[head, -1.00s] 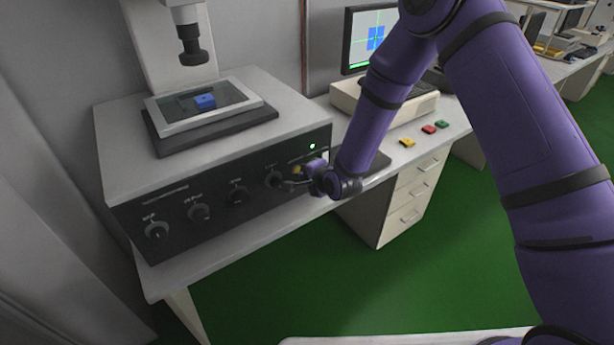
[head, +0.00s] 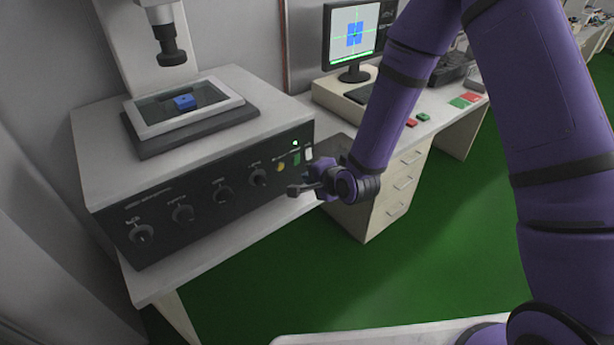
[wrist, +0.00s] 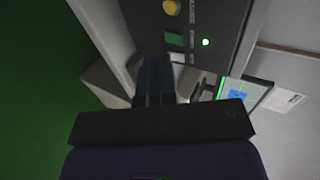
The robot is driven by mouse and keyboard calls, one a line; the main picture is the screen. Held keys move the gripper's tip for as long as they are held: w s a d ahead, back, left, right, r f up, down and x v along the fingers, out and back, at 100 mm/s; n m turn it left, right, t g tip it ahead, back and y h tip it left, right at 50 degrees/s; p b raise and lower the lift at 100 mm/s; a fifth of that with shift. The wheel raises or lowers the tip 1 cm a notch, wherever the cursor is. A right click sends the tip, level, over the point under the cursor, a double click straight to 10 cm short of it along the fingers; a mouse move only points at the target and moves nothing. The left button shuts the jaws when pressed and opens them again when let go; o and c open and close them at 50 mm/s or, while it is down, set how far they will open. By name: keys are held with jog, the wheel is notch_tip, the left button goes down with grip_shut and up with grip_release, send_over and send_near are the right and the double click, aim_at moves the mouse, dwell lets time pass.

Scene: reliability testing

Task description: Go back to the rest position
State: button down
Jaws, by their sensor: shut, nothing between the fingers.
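My gripper (head: 299,189) is shut and empty in the head view, in front of the right end of the dark control panel (head: 215,193). It is apart from the panel's knobs and buttons. In the wrist view my closed fingers (wrist: 154,78) point toward the panel, near a green button (wrist: 174,38), a yellow button (wrist: 171,7) and a lit green lamp (wrist: 206,42). My purple arm reaches down from the upper right of the head view.
The instrument's stage (head: 188,107) holds a blue block (head: 185,102) under a microscope head (head: 170,46). Drawers (head: 400,180) stand below. The green floor in front is clear.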

dwell(0.7)
jog(key=s+d+r+n+g+h, duration=0.1)
jog(key=s+d+r+n+h, duration=0.25)
jog(key=d+r, duration=0.65)
jog(key=s+d+r+n+g+h, duration=0.15)
jog(key=d+r+n, duration=0.3)
jog(key=r, duration=0.95)
jog(key=s+d+r+n, duration=0.1)
jog(key=s+d+r, duration=0.2)
jog(key=s, duration=0.5)
jog(key=s+d+r+n+g+h, duration=0.1)
jog(key=s+d+r, duration=0.3)
jog(key=s, duration=0.4)
jog(key=s+d+r+n+g, duration=0.1)
jog(key=s+d+r, duration=0.3)
jog(key=s, duration=0.4)
jog(key=shift+h, duration=0.4)
